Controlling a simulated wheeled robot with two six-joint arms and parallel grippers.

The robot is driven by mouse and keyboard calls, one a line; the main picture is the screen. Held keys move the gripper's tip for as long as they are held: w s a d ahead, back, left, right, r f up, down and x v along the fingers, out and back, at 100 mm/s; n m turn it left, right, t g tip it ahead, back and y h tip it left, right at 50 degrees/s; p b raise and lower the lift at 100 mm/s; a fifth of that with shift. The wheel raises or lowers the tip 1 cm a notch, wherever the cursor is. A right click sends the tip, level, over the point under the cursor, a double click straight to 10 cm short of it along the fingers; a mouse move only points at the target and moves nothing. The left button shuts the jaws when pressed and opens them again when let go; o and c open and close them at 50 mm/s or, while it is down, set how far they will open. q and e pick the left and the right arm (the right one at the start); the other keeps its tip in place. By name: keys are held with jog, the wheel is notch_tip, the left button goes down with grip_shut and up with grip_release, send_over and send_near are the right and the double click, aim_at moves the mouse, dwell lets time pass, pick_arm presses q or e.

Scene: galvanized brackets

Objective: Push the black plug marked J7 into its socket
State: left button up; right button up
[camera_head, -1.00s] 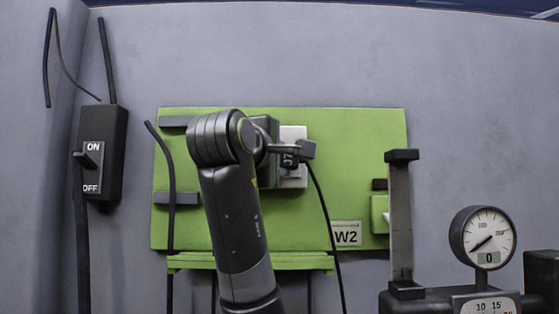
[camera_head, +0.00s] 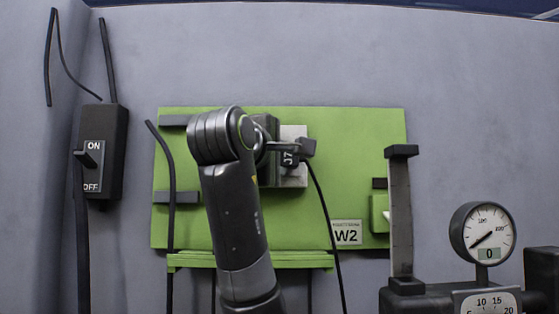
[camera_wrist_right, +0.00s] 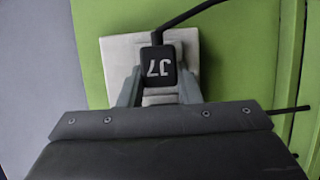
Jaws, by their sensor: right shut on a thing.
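The black plug marked J7 (camera_head: 289,158) is held by my right gripper (camera_head: 297,149) in front of the pale socket block (camera_head: 293,180) on the green board. In the right wrist view the plug (camera_wrist_right: 159,67) sits between the two grey fingers of my right gripper (camera_wrist_right: 160,88), its J7 label upside down. The pale socket block (camera_wrist_right: 117,52) is right behind it. The socket opening is hidden, and I cannot tell how deep the plug sits. A black cable leads from the plug. My left gripper is not in view.
The green board (camera_head: 360,150) carries a W2 label (camera_head: 346,233). A black ON/OFF switch box (camera_head: 103,150) is on the wall at left. An upright grey post (camera_head: 400,220) and a dial gauge (camera_head: 483,235) stand at right. A black cable (camera_head: 168,180) hangs left of my arm.

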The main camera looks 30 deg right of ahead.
jog(key=shift+w+d, duration=0.25)
jog(key=shift+w, duration=0.15)
dwell(0.4)
jog(key=o, duration=1)
jog(key=shift+s+a+f, duration=0.1)
jog(key=shift+s+a, duration=0.05)
jog(key=shift+a, duration=0.1)
jog(key=b+v, duration=0.8)
jog(key=v, duration=0.9)
